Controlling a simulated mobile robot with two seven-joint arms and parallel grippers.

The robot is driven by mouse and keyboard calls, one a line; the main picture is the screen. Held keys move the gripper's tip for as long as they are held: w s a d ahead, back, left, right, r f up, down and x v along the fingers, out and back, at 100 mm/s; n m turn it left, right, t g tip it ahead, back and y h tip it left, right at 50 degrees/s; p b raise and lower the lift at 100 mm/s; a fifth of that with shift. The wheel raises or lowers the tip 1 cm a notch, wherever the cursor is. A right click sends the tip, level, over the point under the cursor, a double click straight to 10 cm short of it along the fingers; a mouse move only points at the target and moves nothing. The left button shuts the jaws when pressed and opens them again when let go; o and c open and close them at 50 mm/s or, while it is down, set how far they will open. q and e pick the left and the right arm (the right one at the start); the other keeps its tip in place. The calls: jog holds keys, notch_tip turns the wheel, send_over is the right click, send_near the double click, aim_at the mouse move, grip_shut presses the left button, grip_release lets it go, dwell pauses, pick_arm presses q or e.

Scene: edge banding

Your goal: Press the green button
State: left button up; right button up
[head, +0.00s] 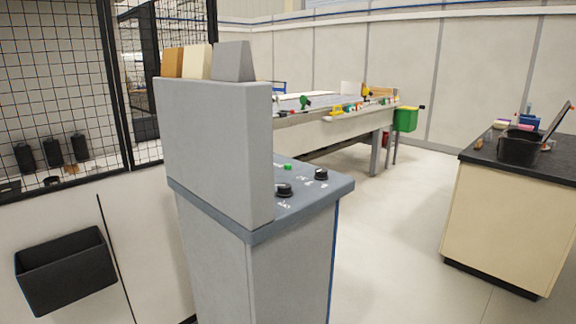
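The green button (288,167) is a small bright green spot on the blue-grey sloped top of a control console (312,190). It sits near the console's back edge, close to the tall grey panel (217,150) that stands on the left side of the console. Two black knobs are on the same surface: one (284,190) nearer to me and one (321,174) to the right. The panel may hide part of the console top. Neither of my grippers shows in the head view.
A long workbench (340,125) with coloured items stands behind the console. A cabinet (510,210) with a black top is at right. A black wire-mesh fence (60,90) and black bin (66,270) are at left. Floor between console and cabinet is clear.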

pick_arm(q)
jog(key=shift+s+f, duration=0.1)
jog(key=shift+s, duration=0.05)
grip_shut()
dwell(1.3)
